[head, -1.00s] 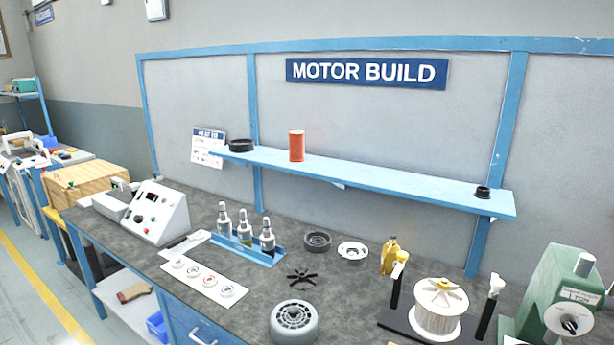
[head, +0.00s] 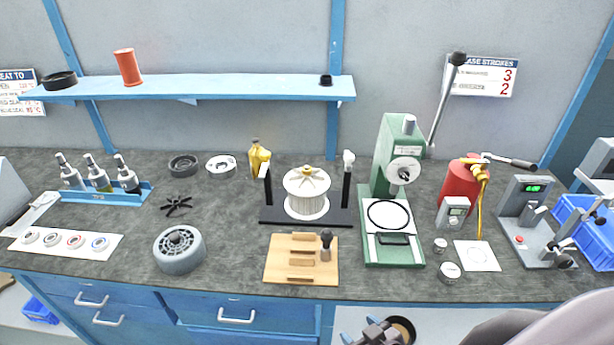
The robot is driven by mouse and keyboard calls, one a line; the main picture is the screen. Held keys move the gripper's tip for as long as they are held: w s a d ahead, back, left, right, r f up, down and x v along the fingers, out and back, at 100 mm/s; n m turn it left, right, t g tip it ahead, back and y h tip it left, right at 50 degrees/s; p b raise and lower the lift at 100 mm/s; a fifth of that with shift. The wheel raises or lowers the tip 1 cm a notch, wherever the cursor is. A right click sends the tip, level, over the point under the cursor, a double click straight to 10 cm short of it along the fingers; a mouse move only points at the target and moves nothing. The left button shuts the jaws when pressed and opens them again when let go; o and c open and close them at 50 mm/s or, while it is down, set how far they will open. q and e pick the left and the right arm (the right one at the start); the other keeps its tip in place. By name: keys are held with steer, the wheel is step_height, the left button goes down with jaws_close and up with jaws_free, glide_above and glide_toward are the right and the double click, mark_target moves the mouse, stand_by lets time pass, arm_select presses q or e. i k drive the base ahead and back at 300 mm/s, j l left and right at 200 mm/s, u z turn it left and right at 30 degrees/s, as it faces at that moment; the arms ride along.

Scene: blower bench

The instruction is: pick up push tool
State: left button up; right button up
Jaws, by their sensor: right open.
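A small upright tool with a dark knob, which looks like the push tool (head: 326,244), stands at the right side of a slotted wooden block (head: 273,268) near the front edge of the bench. My right gripper (head: 372,333) shows at the bottom edge, low and in front of the bench, apart from the tool and below it. It is open, though its fingertips are hard to make out. My left gripper is out of view.
A green press (head: 392,160) with a long lever stands right of the block. A white spool (head: 306,194) on a black stand is behind it. A grey finned housing (head: 180,250) sits left. The bench front between housing and block is clear.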

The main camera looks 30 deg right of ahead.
mark_target(326, 235)
steer(key=i+j, duration=0.2)
steer(key=j, duration=0.15)
steer(key=i+j, duration=0.15)
steer(key=j, duration=0.15)
steer(key=i+j+z, duration=0.1)
steer(key=j, duration=0.25)
steer(key=i+j, duration=0.4)
steer(key=j, duration=0.3)
steer(key=z, duration=1.1)
steer(key=i+j, duration=0.05)
steer(key=j, duration=0.05)
